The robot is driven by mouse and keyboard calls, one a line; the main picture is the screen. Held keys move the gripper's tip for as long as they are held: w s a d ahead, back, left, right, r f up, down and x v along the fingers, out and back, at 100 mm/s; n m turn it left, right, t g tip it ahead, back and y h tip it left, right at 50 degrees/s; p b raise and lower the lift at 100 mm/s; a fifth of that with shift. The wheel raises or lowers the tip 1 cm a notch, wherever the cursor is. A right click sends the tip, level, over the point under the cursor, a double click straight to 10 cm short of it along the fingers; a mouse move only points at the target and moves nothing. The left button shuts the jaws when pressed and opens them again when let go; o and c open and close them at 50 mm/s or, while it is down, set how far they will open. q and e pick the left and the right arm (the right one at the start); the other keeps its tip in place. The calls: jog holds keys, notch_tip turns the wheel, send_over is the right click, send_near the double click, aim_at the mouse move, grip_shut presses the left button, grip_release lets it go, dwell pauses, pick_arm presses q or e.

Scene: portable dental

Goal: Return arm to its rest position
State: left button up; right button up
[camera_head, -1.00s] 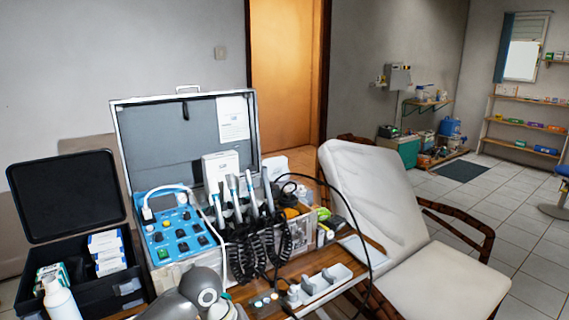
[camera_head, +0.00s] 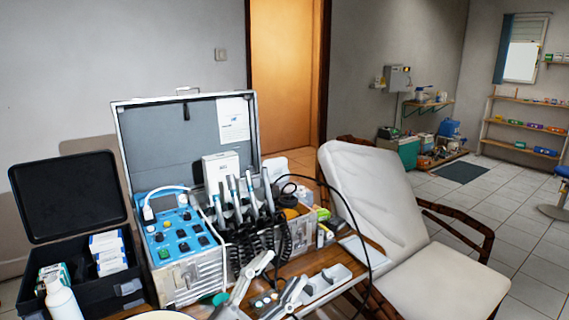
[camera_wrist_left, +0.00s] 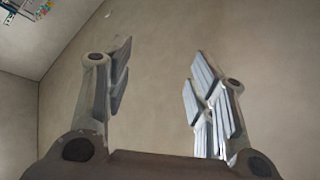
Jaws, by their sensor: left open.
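My left gripper (camera_head: 262,287) shows at the bottom of the head view, its two fingers spread apart with nothing between them. It is in front of the portable dental unit and over or near the wooden table's front part; its exact height cannot be told. In the left wrist view my left gripper (camera_wrist_left: 155,90) is open and empty, facing a plain wall. My right gripper does not show.
The open dental case (camera_head: 185,150) with a blue control panel (camera_head: 178,238) and several handpieces stands behind the gripper. A black box (camera_head: 70,200), a white bottle (camera_head: 62,300) and a white holder tray (camera_head: 328,284) are close by. A reclining chair (camera_head: 380,195) stands at the right.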

pick_arm(q)
jog(key=s+a+f+n+g+y, duration=0.2)
jog(key=a+f+n+y, duration=1.3)
jog(key=a+f+y, duration=0.25)
jog(key=s+a+f+g+h, duration=0.1)
jog(key=s+f+g, duration=0.6)
jog(key=s, duration=0.4)
jog(key=s+f+g+h, duration=0.1)
jog(key=s+f+g, duration=0.4)
jog(key=s+f, duration=0.45)
notch_tip(320, 180, down, 24)
jog(key=s+g, duration=0.1)
jog(key=s, duration=0.1)
jog(key=s+a+f+g, duration=0.1)
jog(key=s+a+f, duration=0.2)
jog(key=s+f, duration=1.4)
jog(key=shift+s+a, duration=0.2)
jog(key=shift+s, duration=0.1)
